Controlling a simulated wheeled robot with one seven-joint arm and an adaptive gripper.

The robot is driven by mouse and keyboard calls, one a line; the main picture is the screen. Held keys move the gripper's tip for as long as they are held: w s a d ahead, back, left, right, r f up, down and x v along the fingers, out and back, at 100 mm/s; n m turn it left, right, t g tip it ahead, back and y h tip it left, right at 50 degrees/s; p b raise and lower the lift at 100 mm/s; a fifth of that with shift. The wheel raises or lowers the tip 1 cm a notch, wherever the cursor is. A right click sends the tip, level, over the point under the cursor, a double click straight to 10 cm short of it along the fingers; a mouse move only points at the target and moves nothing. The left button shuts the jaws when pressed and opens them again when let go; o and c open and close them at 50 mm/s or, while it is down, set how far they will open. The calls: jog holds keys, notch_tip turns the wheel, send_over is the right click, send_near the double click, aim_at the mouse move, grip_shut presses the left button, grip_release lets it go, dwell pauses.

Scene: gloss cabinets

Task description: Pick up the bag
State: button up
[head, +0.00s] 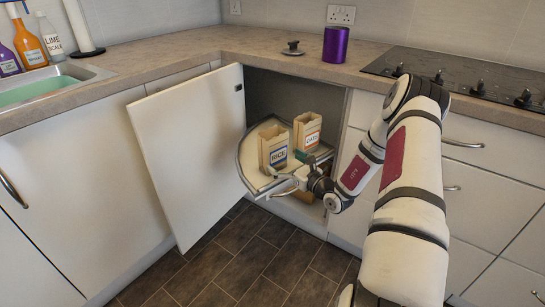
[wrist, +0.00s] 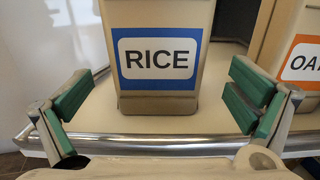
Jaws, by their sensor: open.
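A tan paper bag with a blue-bordered RICE label (head: 272,150) stands upright on the pull-out shelf (head: 249,165) of the open corner cabinet. A second tan bag with an orange-bordered OATS label (head: 308,130) stands behind it to the right. In the wrist view the RICE bag (wrist: 158,22) is centred ahead, and part of the OATS bag (wrist: 300,38) shows at the right edge. My gripper (wrist: 157,112) is open and empty, its green-padded fingers spread to either side of the RICE bag's lower front. In the head view my gripper (head: 290,172) is at the shelf's front edge.
The cabinet door (head: 190,155) stands open on the left. A metal rail (wrist: 160,143) runs along the shelf's front edge, below the bag. Drawers (head: 470,190) close off the right side. The tiled floor (head: 250,265) in front is clear.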

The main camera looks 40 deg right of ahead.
aim_at(278, 156)
jog(key=shift+w+a+r+b, duration=0.15)
jog(key=shift+w+b, duration=0.4)
jog(key=shift+w, duration=0.9)
jog(key=shift+w+a+f+b, duration=0.15)
jog(key=shift+w+b, duration=0.35)
jog(key=shift+w, duration=0.95)
jog(key=shift+r, duration=0.15)
jog(key=shift+c, duration=0.6)
jog(key=c, duration=1.3)
